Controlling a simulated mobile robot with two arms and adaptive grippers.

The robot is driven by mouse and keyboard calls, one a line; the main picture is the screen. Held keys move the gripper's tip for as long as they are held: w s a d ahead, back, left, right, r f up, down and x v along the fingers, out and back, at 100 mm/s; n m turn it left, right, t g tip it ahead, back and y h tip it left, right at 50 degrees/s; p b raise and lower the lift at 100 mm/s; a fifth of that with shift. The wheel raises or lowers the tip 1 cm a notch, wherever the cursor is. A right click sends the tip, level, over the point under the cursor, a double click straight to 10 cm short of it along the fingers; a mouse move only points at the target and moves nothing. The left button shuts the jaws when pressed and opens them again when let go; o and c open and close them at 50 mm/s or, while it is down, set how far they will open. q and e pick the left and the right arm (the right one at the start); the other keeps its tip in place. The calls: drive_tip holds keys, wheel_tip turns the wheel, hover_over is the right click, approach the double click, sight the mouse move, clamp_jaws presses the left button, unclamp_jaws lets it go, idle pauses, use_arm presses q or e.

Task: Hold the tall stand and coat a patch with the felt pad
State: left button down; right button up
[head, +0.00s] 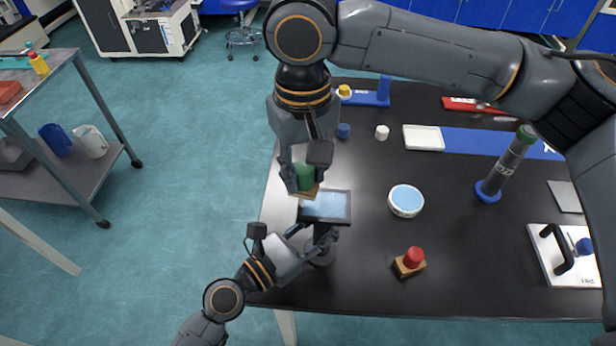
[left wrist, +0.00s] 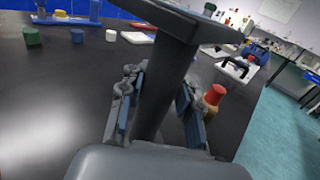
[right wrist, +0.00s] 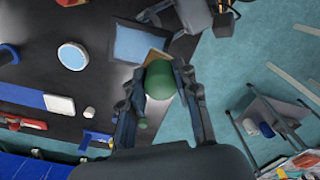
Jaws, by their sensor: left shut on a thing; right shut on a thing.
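The tall stand has a dark-rimmed top plate with a pale blue patch (head: 325,207) and a round base on the table. My left gripper (left wrist: 160,108) is shut around its grey column (left wrist: 172,82); the stand looks upright in the head view. My right gripper (head: 305,184) is shut on a green knob (right wrist: 160,80) on a tan block (head: 309,193), apparently the felt pad. The block is at the plate's upper left corner in the head view. Its underside is hidden; I cannot tell whether it touches the plate.
On the black table, a round white dish with blue content (head: 405,201) stands right of the stand. A red-knobbed wooden block (head: 410,263) is nearer the front. A tall grey cylinder on a blue base (head: 507,163) and a white press-like device (head: 563,254) are farther right.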

drive_tip(key=shift+r, duration=2.45)
use_arm(q)
drive_tip(key=c, duration=0.8)
unclamp_jaws()
drive_tip(key=shift+c, duration=0.2)
drive_tip(key=v, duration=1.2)
